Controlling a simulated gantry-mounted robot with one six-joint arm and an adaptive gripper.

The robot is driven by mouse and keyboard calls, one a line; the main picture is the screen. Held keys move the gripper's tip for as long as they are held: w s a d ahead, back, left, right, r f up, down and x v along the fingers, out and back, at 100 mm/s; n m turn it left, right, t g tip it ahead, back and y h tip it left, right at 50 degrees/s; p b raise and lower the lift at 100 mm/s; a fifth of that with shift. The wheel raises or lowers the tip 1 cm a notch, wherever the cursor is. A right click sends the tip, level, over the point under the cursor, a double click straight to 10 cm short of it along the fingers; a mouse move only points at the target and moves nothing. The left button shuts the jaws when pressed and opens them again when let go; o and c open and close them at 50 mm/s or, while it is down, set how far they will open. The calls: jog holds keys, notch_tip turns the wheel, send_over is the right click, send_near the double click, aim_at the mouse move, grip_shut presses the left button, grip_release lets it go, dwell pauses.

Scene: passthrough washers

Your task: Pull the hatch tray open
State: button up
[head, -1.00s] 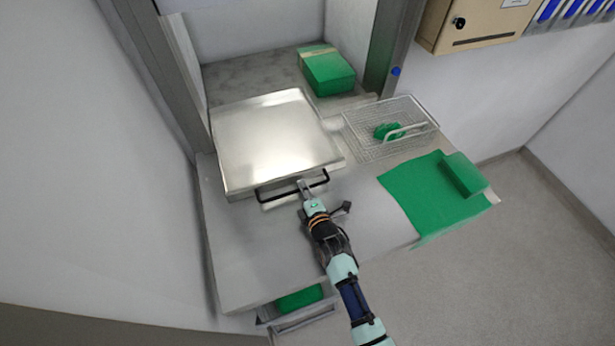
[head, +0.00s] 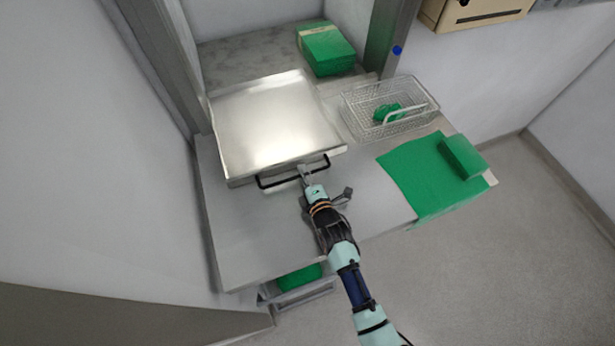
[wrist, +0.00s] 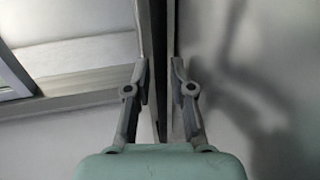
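The hatch tray (head: 270,122) is a flat, shiny silver box in the hatch opening, with its front part over the steel counter. A thin black bar handle (head: 272,183) runs along its front edge. My gripper (head: 304,171) is at the middle of this handle. In the wrist view my gripper (wrist: 160,70) has a finger on each side of a dark upright bar (wrist: 159,35), the handle, and the fingers appear shut on it. The exact contact is dim.
A wire basket (head: 428,100) with a green item stands right of the tray. A green cloth (head: 420,178) with a green block (head: 463,157) lies on the counter's right. A green box (head: 328,50) sits at the back. The counter (head: 245,240) in front is clear.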

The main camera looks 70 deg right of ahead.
jog(key=v, duration=1.1)
jog(key=shift+s+a+r, duration=0.1)
jog(key=shift+s+a, duration=0.1)
jog(key=shift+s, duration=0.1)
